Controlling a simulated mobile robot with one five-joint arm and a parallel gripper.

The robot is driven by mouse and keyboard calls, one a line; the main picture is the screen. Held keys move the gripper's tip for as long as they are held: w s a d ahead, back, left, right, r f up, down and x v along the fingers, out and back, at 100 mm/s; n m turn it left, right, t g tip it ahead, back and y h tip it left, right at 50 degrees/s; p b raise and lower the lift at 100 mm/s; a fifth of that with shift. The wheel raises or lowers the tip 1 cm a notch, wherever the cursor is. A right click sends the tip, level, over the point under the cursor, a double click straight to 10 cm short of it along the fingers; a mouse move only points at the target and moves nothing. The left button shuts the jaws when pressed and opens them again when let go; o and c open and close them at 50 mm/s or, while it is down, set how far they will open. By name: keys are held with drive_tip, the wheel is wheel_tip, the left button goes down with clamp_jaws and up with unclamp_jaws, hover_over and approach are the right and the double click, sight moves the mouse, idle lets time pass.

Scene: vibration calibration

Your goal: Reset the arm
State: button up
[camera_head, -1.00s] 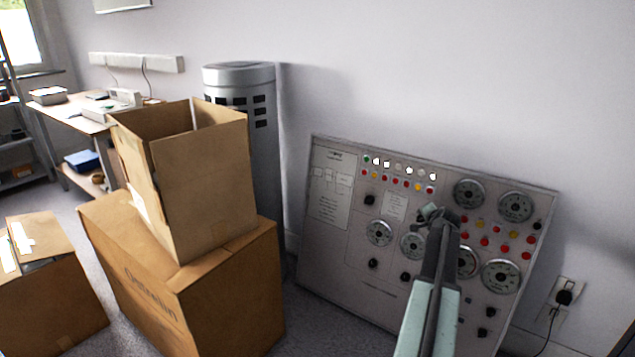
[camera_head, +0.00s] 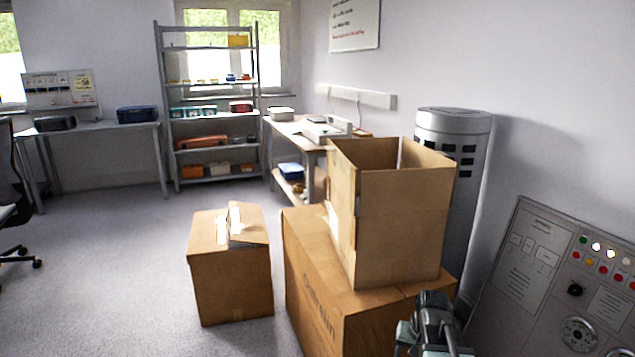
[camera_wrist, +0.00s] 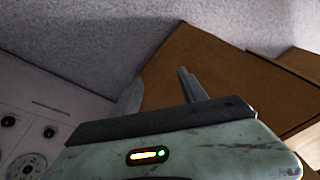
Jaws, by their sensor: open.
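My gripper (camera_wrist: 160,86) is open in the wrist view, its two grey fingers apart with nothing between them. Beyond the fingers are a brown cardboard box (camera_wrist: 215,75) and grey carpet. In the head view, a dark part of my arm (camera_head: 434,318) shows at the bottom edge, in front of the large lower box. The fingers cannot be made out there.
An open box (camera_head: 400,225) stands on a large box (camera_head: 320,300); a smaller box (camera_head: 232,275) sits to their left. A grey cylinder (camera_head: 452,125) and control panel (camera_head: 530,275) are at right. Carpet at left (camera_head: 110,260) is clear.

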drive_tip(key=s+a+n+g, duration=0.1)
drive_tip(key=s+a+n, duration=0.1)
drive_tip(key=s+a, duration=0.3)
drive_tip(key=s+a+n+g, duration=0.1)
drive_tip(key=s+a+n, duration=0.1)
drive_tip(key=a, duration=0.5)
wheel_tip(320, 180, up, 32)
drive_tip(key=p, duration=3.2)
drive_tip(key=shift+d+f, duration=0.2)
drive_tip(key=shift+d, duration=0.05)
drive_tip(key=c, duration=0.3)
drive_tip(key=shift+d, duration=0.1)
